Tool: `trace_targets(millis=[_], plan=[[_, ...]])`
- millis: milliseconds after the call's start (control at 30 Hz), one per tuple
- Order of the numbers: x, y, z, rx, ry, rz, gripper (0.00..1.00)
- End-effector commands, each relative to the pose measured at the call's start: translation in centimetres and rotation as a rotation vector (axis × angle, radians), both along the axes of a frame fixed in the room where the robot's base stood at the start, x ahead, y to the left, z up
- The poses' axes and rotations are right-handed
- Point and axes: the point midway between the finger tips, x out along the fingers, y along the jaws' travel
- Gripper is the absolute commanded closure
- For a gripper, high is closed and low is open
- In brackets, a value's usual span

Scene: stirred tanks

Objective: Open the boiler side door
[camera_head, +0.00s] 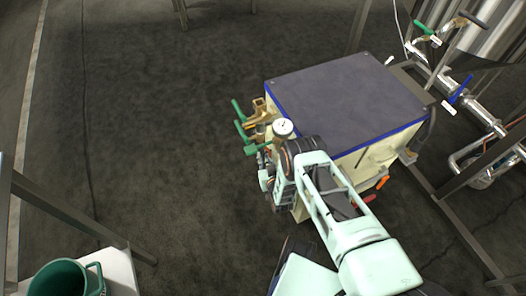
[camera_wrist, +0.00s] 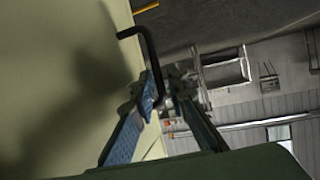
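The boiler is a cream box with a dark grey top (camera_head: 345,95) and a blue rim, in the head view right of centre. My gripper (camera_head: 275,170) is at its near left side, low along the cream wall; its fingertips are hard to make out there. In the wrist view a cream panel (camera_wrist: 50,70) fills the left. A black bent handle (camera_wrist: 148,50) stands out from it, its end reaching down between my two fingers (camera_wrist: 165,88). The fingers look apart, with a gap around the handle; contact is unclear. The door's outline is hidden in the head view.
Green-handled brass valves (camera_head: 255,118) and a round gauge (camera_head: 283,127) stick out by the boiler's left side. Orange-red handles (camera_head: 382,182) are on its near right side. Steel pipes (camera_head: 485,115) run at right. A green mug (camera_head: 62,278) stands lower left. The floor at left is clear.

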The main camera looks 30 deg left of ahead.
Motion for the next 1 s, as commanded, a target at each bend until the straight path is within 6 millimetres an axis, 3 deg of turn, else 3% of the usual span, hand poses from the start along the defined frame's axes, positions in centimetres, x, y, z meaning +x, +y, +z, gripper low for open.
trace_targets(millis=[533, 667, 1000], plan=[[-0.42, -0.14, -0.29, 0.000, 0.000, 0.001, 0.86], [-0.42, -0.14, -0.28, 0.000, 0.000, 0.001, 0.99], [-0.41, -0.13, -0.28, 0.000, 0.000, 0.001, 1.00]])
